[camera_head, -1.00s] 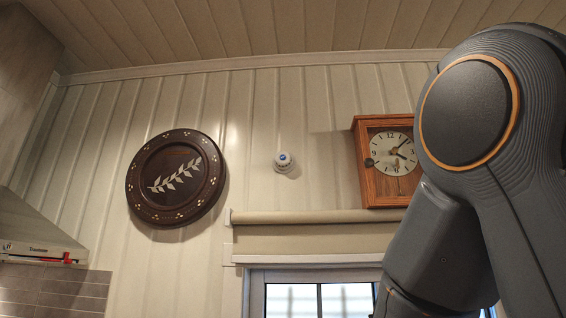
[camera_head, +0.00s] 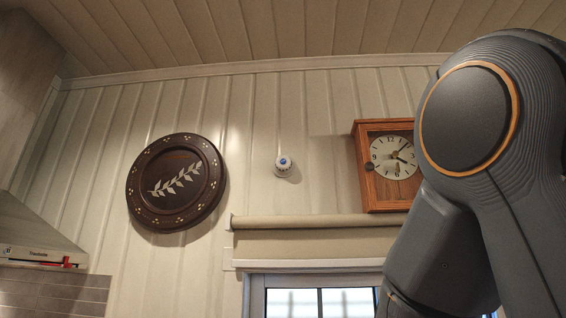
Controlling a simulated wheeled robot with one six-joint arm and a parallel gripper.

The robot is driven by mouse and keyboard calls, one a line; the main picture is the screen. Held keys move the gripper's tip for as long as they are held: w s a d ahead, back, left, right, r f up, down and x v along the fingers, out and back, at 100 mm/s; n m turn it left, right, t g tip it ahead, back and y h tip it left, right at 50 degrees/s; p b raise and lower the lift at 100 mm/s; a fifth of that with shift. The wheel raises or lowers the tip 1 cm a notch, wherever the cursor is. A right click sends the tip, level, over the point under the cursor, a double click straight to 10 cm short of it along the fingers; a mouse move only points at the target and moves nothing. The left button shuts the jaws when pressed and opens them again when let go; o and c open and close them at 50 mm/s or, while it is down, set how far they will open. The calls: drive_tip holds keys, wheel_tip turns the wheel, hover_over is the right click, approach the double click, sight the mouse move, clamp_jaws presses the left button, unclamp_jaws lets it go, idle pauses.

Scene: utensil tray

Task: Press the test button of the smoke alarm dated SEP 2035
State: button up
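A small round white device with a blue centre (camera_head: 283,166) is fixed high on the panelled wall, between a dark plate and a wooden clock. It may be a smoke alarm, but it is too small to tell, and no date can be read on it. No other alarm shows. My arm's large grey link fills the right side of the view. My gripper is outside the frame, so its state and its place relative to the device are not seen.
A dark wooden plate with a leaf pattern (camera_head: 177,181) hangs at the left. A wooden wall clock (camera_head: 390,165) hangs at the right, partly behind my arm. A rolled blind (camera_head: 310,222) sits above a window (camera_head: 318,300). A range hood (camera_head: 38,240) stands at the lower left.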

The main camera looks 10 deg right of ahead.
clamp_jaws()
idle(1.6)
